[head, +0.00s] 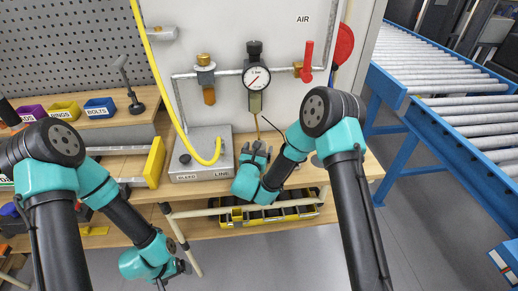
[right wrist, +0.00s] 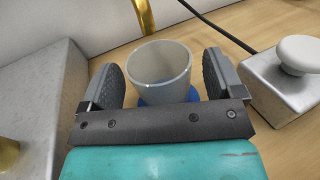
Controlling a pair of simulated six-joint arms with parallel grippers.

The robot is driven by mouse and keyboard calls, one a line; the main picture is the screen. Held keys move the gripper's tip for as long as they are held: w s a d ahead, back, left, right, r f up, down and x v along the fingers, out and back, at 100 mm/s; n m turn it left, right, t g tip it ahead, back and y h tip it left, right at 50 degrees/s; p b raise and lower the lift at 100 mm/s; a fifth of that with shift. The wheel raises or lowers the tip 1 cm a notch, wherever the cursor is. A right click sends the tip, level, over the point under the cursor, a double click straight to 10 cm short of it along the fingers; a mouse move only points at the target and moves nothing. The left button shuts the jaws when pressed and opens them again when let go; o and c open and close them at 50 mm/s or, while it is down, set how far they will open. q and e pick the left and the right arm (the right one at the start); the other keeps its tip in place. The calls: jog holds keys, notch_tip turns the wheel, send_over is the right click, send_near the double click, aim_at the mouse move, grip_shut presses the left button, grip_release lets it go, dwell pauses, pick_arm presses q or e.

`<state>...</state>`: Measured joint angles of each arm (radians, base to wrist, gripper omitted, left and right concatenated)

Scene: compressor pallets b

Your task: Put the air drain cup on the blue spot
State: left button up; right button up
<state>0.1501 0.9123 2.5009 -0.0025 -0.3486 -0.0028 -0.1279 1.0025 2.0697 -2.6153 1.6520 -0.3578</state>
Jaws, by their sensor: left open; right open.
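The air drain cup (right wrist: 158,72) is a pale grey open cup, upright and empty-looking in the right wrist view. Blue of the blue spot (right wrist: 192,95) shows around its lower edge, so the cup stands on or over the spot. My right gripper (right wrist: 163,78) is open, with one dark finger on each side of the cup and gaps beside it. In the head view my right gripper (head: 257,150) is at the bench below the gauge, and I cannot make out the cup there. My left gripper (head: 176,276) is open and low, in front of the bench.
A brass drain tube (right wrist: 145,15) comes down just behind the cup. A metal block with a pale knob (right wrist: 298,52) stands close on the right, with a black cable. The grey BLEED LINE box (head: 203,152) is left of my right gripper. A yellow tray (head: 275,214) sits below.

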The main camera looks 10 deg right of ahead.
jog(key=v, duration=0.6)
jog(key=shift+s+a, duration=0.1)
jog(key=shift+s, duration=0.1)
jog(key=shift+r, duration=0.1)
